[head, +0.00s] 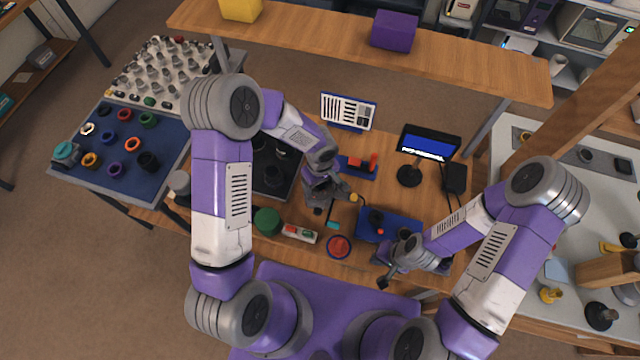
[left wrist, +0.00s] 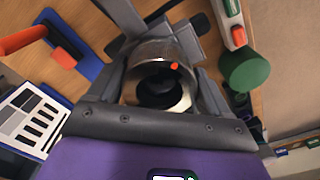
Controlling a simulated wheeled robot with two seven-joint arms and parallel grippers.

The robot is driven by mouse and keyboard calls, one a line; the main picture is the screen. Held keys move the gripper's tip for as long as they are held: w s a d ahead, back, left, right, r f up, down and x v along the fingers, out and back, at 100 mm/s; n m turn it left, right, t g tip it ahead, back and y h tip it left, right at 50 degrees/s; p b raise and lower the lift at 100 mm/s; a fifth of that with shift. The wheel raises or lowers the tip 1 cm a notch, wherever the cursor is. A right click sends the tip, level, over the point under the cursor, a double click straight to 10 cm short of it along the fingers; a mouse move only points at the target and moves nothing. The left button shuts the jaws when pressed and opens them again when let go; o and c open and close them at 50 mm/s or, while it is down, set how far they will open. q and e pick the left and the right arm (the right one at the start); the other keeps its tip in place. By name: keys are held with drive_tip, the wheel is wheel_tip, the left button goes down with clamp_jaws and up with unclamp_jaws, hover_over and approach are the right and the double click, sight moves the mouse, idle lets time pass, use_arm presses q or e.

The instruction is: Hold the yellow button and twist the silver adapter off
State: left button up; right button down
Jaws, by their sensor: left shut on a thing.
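My left gripper (head: 330,207) reaches down over the middle of the bench. In the left wrist view its jaws (left wrist: 162,88) are shut on the silver adapter (left wrist: 150,52), a short metal ring with a dark hollow centre and a red dot on its rim. In the head view the arm and gripper hide most of the adapter. A small yellow knob (head: 353,197) shows just right of the left gripper; it may be the yellow button, but it is too small to be sure. My right gripper (head: 381,270) is spread open and looks empty, near the front of the blue mat.
A small monitor (head: 428,143) and an overhead shelf (head: 360,45) are behind.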

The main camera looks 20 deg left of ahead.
use_arm(q)
drive_tip(key=shift+n+b, duration=0.7)
use_arm(e)
drive_tip(key=shift+f, duration=0.9)
use_arm(q)
drive_tip(key=shift+r+p, duration=0.55)
drive_tip(key=shift+r, duration=0.55)
use_arm(e)
drive_tip(key=shift+r, duration=0.55)
use_arm(q)
drive_tip(key=shift+r+p, duration=1.25)
drive_tip(key=shift+r, duration=1.2)
use_arm(e)
drive_tip(key=shift+r, duration=1.3)
